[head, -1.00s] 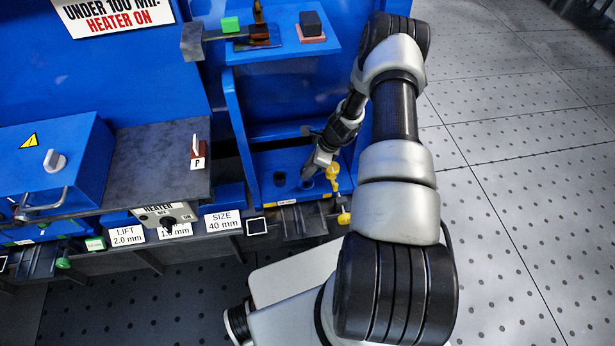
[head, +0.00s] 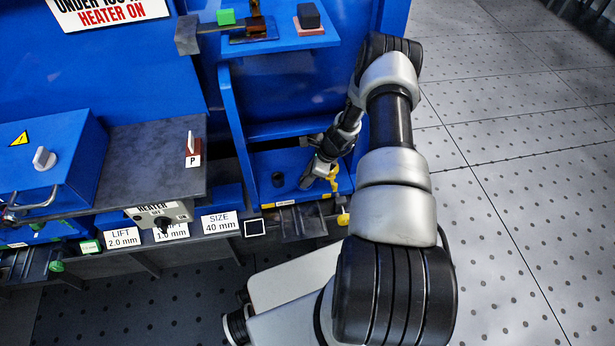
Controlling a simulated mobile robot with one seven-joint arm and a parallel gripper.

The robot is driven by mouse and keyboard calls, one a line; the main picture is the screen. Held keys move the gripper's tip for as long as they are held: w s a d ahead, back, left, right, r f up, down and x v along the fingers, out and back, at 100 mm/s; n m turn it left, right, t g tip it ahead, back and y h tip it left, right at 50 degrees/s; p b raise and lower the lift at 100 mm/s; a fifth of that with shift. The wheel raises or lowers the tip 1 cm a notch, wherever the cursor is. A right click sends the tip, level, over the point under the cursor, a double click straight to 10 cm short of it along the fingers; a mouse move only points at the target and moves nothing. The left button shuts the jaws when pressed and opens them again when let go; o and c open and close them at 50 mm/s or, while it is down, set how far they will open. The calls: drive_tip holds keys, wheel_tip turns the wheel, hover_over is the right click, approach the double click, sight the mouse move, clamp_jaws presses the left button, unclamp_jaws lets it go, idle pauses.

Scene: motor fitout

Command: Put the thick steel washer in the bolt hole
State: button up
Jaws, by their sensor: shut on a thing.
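My gripper (head: 309,179) is at the lower blue shelf, pointing down and to the left. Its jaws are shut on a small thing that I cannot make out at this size. It is low over the right part of the shelf, just left of a yellow fitting (head: 333,178). A dark round opening or cup (head: 278,179) is on the shelf to its left. I cannot make out the thick steel washer or tell which dark spot is the bolt hole.
The blue shelf (head: 258,162) has an upright blue side wall on its left. A grey bench top (head: 155,150) and label plates lie left. Open floor is right.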

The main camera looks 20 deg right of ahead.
drive_tip(key=o, duration=1.2)
drive_tip(key=shift+f, duration=0.1)
drive_tip(key=shift+r+p, duration=0.3)
drive_tip(key=p+v, duration=0.4)
drive_tip(key=v, duration=0.8)
drive_tip(key=shift+r, duration=0.3)
